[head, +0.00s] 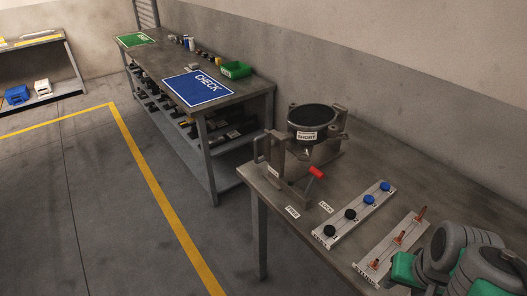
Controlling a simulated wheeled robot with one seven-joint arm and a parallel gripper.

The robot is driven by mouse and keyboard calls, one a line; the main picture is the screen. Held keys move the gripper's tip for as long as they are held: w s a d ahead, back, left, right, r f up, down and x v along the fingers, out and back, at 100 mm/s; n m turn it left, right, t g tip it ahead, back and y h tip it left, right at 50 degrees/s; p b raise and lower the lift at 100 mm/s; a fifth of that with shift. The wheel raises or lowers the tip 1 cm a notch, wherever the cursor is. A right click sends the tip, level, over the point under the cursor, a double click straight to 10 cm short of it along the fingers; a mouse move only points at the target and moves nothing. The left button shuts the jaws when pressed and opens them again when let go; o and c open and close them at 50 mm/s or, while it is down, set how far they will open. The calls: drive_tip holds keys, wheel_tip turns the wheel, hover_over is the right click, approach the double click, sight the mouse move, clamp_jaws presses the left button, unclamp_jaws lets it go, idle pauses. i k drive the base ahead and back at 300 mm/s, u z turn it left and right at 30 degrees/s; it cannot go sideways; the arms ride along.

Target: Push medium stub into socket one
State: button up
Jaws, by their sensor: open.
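Several copper-coloured stubs stand on a pale strip rack at the lower right; the middle one (399,237) lies between one nearer the front (375,264) and a taller one (421,213) at the back. I cannot tell for sure which is the medium stub. A dark round compressor (312,118) sits in a grey metal fixture (278,165) on the near bench. No socket marked one can be made out. My grey and green arm fills the lower right corner beside the stub rack; my gripper's fingers are not in view.
A red-handled lever (316,172) stands at the fixture's front, near FREE and LOCK labels. A second strip (358,214) holds black and blue knobs. Behind is another bench with a blue CHECK mat (198,88) and a green bin (235,69). Floor at left is clear.

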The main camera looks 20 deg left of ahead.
sight(397, 242)
drive_tip(key=u, duration=1.5)
drive_tip(key=i, duration=0.4)
drive_tip(key=u, duration=0.7)
